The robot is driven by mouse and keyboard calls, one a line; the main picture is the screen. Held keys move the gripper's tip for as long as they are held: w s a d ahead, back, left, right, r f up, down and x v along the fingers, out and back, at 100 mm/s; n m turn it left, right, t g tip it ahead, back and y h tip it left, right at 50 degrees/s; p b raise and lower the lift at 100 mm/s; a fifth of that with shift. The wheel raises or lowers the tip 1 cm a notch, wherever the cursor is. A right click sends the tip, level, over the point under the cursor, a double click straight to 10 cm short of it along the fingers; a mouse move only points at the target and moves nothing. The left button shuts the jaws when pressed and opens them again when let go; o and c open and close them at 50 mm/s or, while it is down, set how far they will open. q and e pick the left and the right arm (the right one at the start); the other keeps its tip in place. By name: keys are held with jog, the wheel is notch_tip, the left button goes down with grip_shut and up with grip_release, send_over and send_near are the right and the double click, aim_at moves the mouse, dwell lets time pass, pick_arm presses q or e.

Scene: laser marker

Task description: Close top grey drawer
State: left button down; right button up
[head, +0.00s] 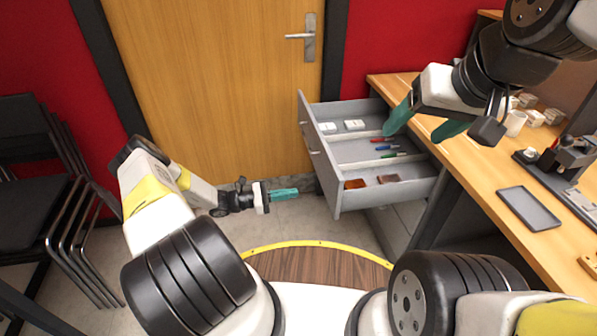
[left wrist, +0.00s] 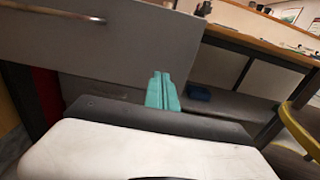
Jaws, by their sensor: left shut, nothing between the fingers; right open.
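The top grey drawer (head: 325,171) is pulled out from under the wooden desk in the head view. Its front panel faces left and carries a bar handle. The panel and handle also show in the left wrist view (left wrist: 140,42). My left gripper (head: 297,193) is shut and empty, with its teal fingers pointing at the drawer front from the left, apparently a short gap away. My right gripper (head: 424,122) is open and empty above the drawer's back part and the desk edge.
The drawer holds white boxes (head: 354,125), several coloured pens (head: 384,147) and brown blocks (head: 388,178). The desk (head: 475,178) carries a grey tray (head: 529,209), a cup (head: 515,123) and a machine. Black chairs (head: 40,190) stand at the left. The floor left of the drawer is clear.

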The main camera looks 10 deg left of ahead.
aim_at(329, 187)
pick_arm(q)
jog(key=x, duration=1.1)
jog(key=shift+d, duration=0.15)
